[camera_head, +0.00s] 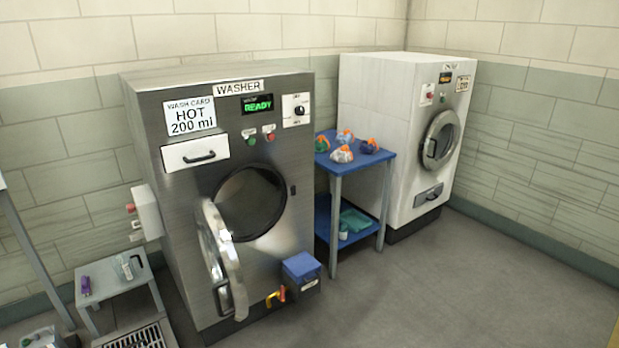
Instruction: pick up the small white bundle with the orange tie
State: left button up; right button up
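Several small bundles with orange ties sit on the top of a blue table (383,156) between the two machines. A white bundle (342,155) lies near the table's front edge. Another white or pale bundle (345,137) lies behind it and looks a little smaller, perhaps from distance. A green bundle (321,145) is at the left and a dark blue bundle (369,147) at the right. Neither of my grippers can be made out in the head view.
A steel washer (150,110) stands left of the table, its round door (222,262) open into the room. A white machine (375,100) stands right. A low grey stand (105,272) is at the left. The floor (450,285) at front right is clear.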

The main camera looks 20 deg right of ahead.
aim_at(343, 155)
jog(key=i+l+z, duration=0.55)
jog(key=i+z, duration=0.65)
jog(key=i, duration=0.15)
jog(key=i+z, duration=0.35)
jog(key=i+j+z, duration=0.1)
jog(key=i+z, duration=0.3)
jog(key=i, duration=0.75)
